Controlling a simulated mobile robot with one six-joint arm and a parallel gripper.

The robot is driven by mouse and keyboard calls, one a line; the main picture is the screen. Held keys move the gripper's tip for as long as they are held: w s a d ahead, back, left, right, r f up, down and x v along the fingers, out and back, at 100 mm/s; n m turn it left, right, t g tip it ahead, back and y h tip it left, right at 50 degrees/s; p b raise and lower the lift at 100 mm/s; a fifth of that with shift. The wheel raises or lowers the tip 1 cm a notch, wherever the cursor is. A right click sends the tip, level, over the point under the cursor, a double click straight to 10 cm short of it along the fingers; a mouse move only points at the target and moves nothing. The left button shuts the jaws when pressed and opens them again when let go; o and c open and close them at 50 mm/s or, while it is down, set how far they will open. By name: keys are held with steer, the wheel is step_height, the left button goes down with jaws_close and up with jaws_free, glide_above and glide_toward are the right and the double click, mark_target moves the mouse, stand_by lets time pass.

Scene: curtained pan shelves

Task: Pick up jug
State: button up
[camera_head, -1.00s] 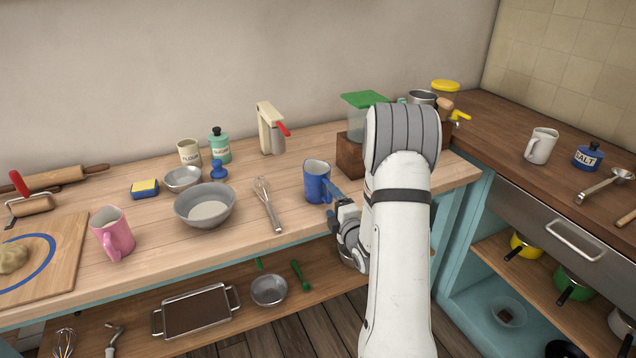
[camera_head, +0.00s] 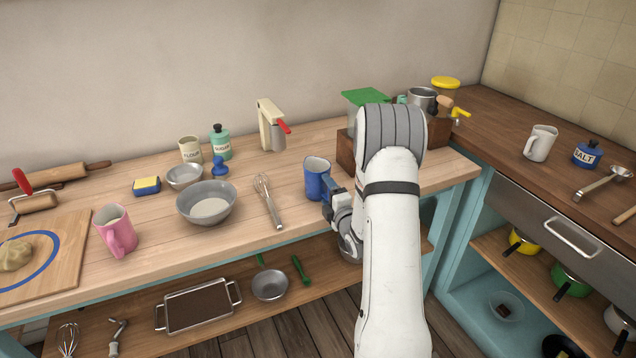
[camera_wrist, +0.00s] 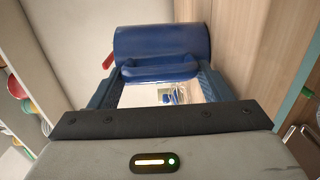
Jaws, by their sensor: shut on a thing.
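A blue jug (camera_head: 316,180) with a pale inside stands upright on the wooden counter, near its front edge. In the wrist view the jug (camera_wrist: 160,40) is straight ahead, with its handle (camera_wrist: 158,70) towards me. My gripper (camera_head: 330,188) is at the jug's right side in the head view. In the wrist view its two fingers (camera_wrist: 158,86) lie on either side of the handle, shut on it. The jug seems to rest on the counter; its base is partly hidden by my gripper. A pink jug (camera_head: 115,231) stands at the counter's left.
A whisk (camera_head: 268,200) and a grey bowl (camera_head: 207,203) lie left of the blue jug. A wooden box (camera_head: 346,152) stands behind my arm. A white jug (camera_head: 541,143) stands on the right counter.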

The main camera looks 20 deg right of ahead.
steer(key=shift+c, duration=1.2)
steer(key=shift+r, duration=0.1)
step_height(320, 180, up, 10)
steer(key=shift+b, duration=0.85)
